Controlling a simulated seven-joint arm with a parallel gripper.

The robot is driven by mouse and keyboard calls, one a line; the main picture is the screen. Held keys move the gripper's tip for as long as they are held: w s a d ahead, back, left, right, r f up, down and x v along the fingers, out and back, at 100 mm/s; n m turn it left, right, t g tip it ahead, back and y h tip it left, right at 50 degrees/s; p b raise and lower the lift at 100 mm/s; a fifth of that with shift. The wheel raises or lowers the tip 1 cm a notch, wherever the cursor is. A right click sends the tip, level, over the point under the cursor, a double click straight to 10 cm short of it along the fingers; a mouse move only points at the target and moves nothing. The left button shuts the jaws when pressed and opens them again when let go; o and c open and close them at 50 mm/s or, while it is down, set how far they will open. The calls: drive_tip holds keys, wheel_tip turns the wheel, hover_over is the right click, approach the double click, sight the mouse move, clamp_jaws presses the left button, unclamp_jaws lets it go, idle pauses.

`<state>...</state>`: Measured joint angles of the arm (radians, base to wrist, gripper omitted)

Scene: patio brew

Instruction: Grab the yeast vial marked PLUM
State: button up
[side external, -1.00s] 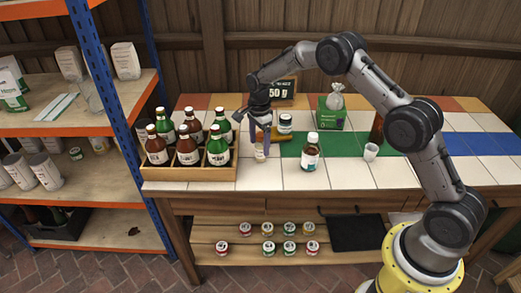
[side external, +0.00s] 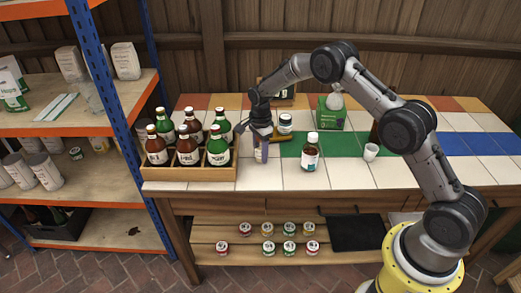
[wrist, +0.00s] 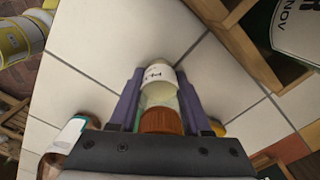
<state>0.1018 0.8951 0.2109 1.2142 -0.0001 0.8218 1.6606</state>
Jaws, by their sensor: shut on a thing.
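A small vial (wrist: 160,92) with an orange-brown cap, pale contents and a white label stands between my gripper's purple fingers in the wrist view. Only part of the label's lettering shows, and I cannot read the whole name. My gripper (side external: 261,152) points down over the white tiles, just right of the bottle crate, and is shut on the vial. In the side view the fingers hide most of the vial. I cannot tell whether it still touches the table.
A wooden crate (side external: 188,177) of several bottles is close on the left. A white-lidded jar (side external: 285,123) is behind, and a small white cup (side external: 371,152) is farther right. The front tiles between are clear.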

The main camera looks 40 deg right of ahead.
clamp_jaws()
drive_tip(key=shift+r, duration=0.15)
